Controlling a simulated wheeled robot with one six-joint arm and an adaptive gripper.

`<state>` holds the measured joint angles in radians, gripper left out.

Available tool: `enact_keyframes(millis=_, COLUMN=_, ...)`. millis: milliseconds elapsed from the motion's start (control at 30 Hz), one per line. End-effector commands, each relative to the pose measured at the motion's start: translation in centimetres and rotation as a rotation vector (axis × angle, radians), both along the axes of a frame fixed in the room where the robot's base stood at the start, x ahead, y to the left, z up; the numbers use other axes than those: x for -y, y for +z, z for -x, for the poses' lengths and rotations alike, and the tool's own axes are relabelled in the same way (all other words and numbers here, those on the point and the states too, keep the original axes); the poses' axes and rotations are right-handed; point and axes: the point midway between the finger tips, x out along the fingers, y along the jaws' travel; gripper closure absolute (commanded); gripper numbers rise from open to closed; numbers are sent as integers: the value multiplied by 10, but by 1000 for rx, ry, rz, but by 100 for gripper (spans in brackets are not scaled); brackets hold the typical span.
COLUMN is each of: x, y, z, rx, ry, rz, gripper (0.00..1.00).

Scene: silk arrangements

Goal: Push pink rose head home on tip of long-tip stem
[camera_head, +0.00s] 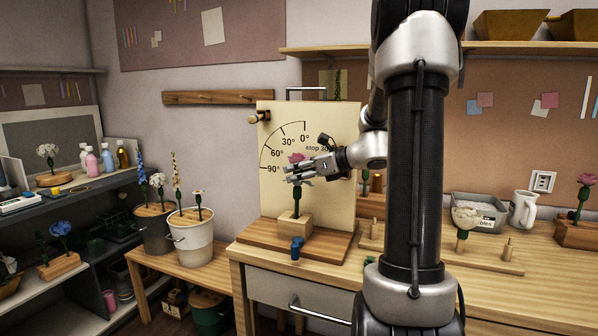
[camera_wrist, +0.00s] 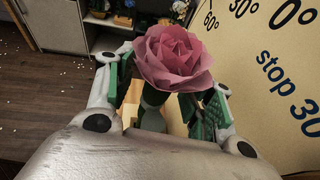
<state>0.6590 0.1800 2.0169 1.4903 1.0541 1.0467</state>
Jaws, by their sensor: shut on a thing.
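The pink rose head (camera_head: 297,157) is above the wooden block (camera_head: 295,226) in front of the angle board; it shows large in the wrist view (camera_wrist: 176,57). My gripper (camera_head: 299,172) reaches in from the right and is shut on the rose head, with its fingers on either side below the petals. In the wrist view the dark green base (camera_wrist: 152,105) shows under the bloom. The green stem (camera_head: 297,203) stands upright in the block, directly under my gripper. The fingers hide the place where head and stem come together, so I cannot tell how far the head is on.
The angle board (camera_head: 335,195) stands close behind, with a blue knob (camera_head: 297,247) in front of the block. A white bucket (camera_head: 195,243) of flowers is left.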

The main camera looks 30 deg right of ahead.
Motion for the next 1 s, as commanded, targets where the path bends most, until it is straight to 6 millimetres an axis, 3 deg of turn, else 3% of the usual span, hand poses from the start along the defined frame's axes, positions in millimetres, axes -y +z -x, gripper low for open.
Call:
enact_keyframes(millis=100, x=0, y=-2, z=1, rx=-4, ry=0, rz=0, gripper=90)
enact_keyframes(millis=133, x=0, y=-2, z=1, rx=-4, ry=0, rz=0, gripper=43)
enact_keyframes(millis=267, x=0, y=-2, z=1, rx=-3, ry=1, rz=0, gripper=22)
enact_keyframes(millis=667, x=3, y=1, z=4, rx=-2, ry=-1, rz=1, gripper=22)
enact_keyframes(millis=767, x=9, y=3, z=15, rx=-2, ry=-2, rz=1, gripper=22)
enact_keyframes(millis=1000, x=37, y=3, z=63, rx=-2, ry=-4, rz=1, gripper=22)
